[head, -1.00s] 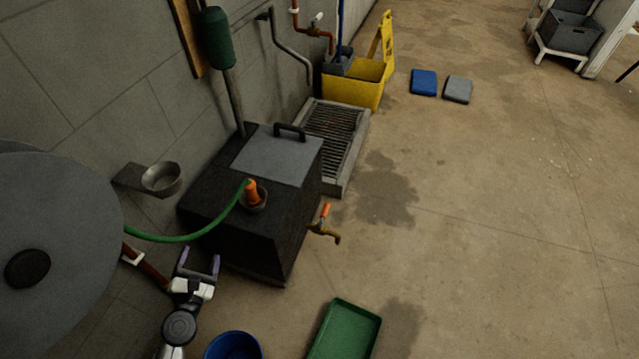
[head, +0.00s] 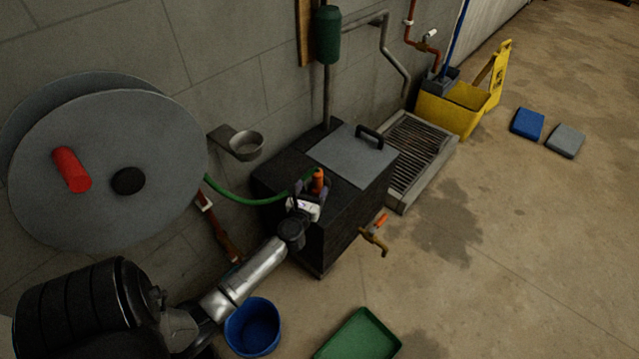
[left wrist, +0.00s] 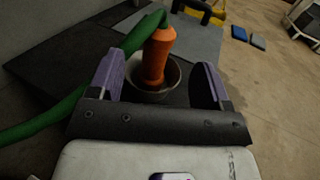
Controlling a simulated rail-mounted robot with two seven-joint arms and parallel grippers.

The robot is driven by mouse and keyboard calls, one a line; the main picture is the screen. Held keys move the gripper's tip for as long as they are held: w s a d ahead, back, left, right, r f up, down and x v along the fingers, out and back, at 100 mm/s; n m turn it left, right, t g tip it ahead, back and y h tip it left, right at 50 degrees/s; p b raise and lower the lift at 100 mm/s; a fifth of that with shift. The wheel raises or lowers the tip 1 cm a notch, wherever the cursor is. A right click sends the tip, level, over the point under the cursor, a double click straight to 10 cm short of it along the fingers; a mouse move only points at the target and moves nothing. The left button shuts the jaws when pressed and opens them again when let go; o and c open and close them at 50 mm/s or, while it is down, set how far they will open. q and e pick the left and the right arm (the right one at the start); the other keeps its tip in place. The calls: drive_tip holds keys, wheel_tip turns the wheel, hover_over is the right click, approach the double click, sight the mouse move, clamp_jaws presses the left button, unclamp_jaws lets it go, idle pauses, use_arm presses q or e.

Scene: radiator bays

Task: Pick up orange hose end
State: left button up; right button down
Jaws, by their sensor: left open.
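The orange hose end (head: 318,181) stands upright in a round metal cup on top of the black box (head: 285,185). It also shows in the left wrist view (left wrist: 155,58), with the metal cup (left wrist: 172,76) around its lower part. The green hose (head: 245,199) runs from its top to the left. My left gripper (head: 312,192) is open, its purple fingers on either side of the hose end in the left wrist view (left wrist: 158,82). I see no finger closed on it, and cannot tell the exact depth gap. My right gripper is not in view.
A grey hose reel (head: 105,170) is at left, by the wall. The box has a grey lid (head: 350,155) with a black handle and a tap (head: 375,236) at its front. A blue bucket (head: 252,327) and green tray (head: 360,338) are on the floor. Floor at right is mostly clear.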

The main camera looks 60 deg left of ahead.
sight(315, 178)
use_arm(q)
drive_tip(key=shift+x, duration=0.9)
drive_tip(key=shift+w+a+f+b, duration=0.15)
drive_tip(key=shift+w+a+b, duration=0.25)
drive_tip(key=shift+b, duration=0.15)
drive_tip(key=b+x, duration=0.1)
drive_tip(key=x, duration=0.3)
drive_tip(key=shift+a+b, duration=0.1)
drive_tip(key=shift+b, duration=0.25)
drive_tip(key=shift+c, duration=0.2)
drive_tip(key=c, duration=1.1)
drive_tip(key=shift+r, duration=0.3)
